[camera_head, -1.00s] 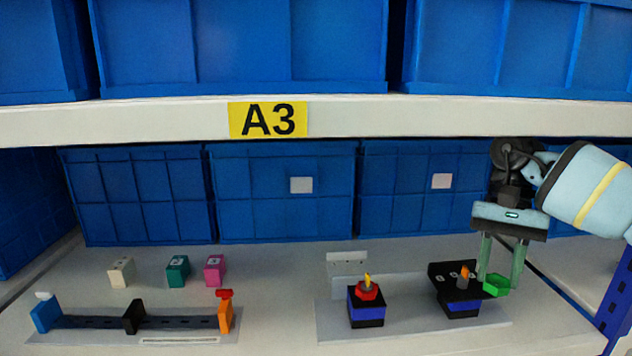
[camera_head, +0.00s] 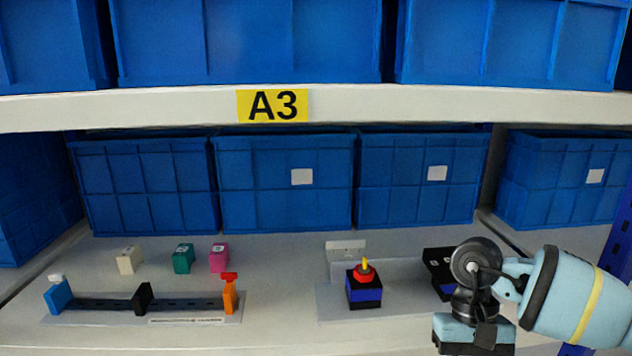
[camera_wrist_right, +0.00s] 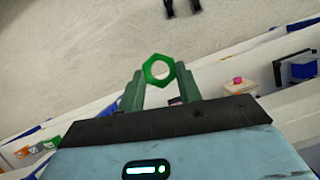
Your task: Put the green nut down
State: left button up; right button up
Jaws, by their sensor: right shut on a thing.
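The green nut (camera_wrist_right: 158,82) is a hexagonal ring. In the right wrist view my right gripper (camera_wrist_right: 160,88) is shut on it, holding it at the fingertips. In the head view my right gripper body (camera_head: 474,338) is at the lower right, in front of the shelf fixtures; its fingers and the nut are cut off or hidden there. A black and blue block (camera_head: 440,268) stands behind my arm, partly covered. My left gripper is not in view.
A black and blue block (camera_head: 364,293) with a red nut (camera_head: 364,274) stands on a grey plate. A rail (camera_head: 185,305) and several small coloured blocks, including a teal one (camera_head: 183,254), are at the left. Blue bins (camera_head: 285,205) line the back. The upper shelf (camera_head: 400,104) is above.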

jog(key=s+a+f+n, duration=0.1)
jog(key=s+a+f, duration=0.1)
jog(key=s+f, duration=0.15)
jog(key=a, duration=1.4)
jog(key=shift+s+a, duration=0.15)
jog(key=shift+a, duration=0.05)
jog(key=shift+d, duration=0.15)
